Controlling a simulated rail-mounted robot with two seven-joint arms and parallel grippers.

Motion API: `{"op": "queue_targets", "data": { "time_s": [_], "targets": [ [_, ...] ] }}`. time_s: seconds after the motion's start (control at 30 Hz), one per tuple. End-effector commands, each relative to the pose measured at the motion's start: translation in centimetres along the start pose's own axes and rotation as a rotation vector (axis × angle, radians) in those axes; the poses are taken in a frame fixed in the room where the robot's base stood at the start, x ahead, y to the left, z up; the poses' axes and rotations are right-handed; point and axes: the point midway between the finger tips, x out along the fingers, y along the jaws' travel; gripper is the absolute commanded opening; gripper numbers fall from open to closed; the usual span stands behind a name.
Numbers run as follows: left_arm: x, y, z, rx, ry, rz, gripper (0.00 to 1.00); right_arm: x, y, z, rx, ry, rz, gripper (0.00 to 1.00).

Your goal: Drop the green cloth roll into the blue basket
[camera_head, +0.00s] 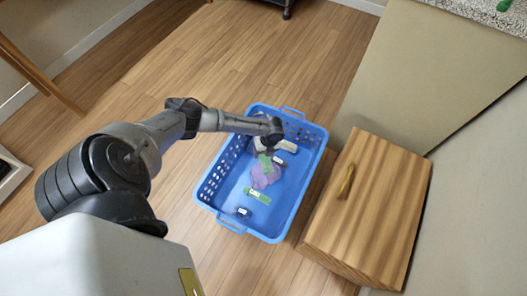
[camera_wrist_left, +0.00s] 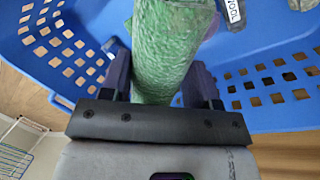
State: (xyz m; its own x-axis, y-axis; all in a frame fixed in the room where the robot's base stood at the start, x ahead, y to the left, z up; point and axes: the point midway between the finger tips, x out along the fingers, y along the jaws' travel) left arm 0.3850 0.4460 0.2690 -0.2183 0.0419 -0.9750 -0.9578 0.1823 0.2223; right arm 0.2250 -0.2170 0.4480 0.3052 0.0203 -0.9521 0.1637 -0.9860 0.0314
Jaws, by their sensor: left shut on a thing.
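My left gripper (camera_wrist_left: 165,85) is shut on the green cloth roll (camera_wrist_left: 167,45), which sits between its two fingers. In the head view my left gripper (camera_head: 272,143) is over the far part of the blue basket (camera_head: 302,190). The basket also shows in the wrist view (camera_wrist_left: 60,40), with its perforated walls around the roll. In the head view a green patch (camera_head: 265,161) shows just below the gripper and may be the roll. I cannot tell how high the roll is above the basket floor. My right gripper is not in view.
Inside the basket lie a purple cloth (camera_head: 265,177), a green labelled item (camera_head: 258,196) and a small dark item (camera_head: 242,212). A wooden cabinet (camera_head: 375,210) stands close to the basket's right side. Wooden floor (camera_head: 230,60) is clear beyond it.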

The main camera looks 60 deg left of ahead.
Motion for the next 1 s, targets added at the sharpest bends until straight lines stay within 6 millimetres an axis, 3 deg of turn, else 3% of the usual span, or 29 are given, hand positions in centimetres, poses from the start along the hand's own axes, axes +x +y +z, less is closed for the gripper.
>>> {"op": "queue_targets", "data": {
  "time_s": [0.17, 0.2, 0.47, 0.77, 1.0],
  "targets": [
    [-0.1, 0.0, 0.0, 0.0, 0.0, 0.0, 0.32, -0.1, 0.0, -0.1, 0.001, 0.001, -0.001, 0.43],
    [-0.1, 0.0, 0.0, 0.0, 0.0, 0.0, 0.59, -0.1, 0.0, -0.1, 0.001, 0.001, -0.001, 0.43],
    [-0.1, 0.0, 0.0, 0.0, 0.0, 0.0, 0.84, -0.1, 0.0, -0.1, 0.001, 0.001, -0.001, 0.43],
    [-0.4, 0.0, 0.0, 0.0, 0.0, -0.001, 0.85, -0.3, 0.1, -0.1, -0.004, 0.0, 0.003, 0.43],
    [-4.2, 0.1, 0.1, 0.0, -0.001, -0.002, 0.85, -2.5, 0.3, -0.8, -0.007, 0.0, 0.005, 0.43]
  ]
}}
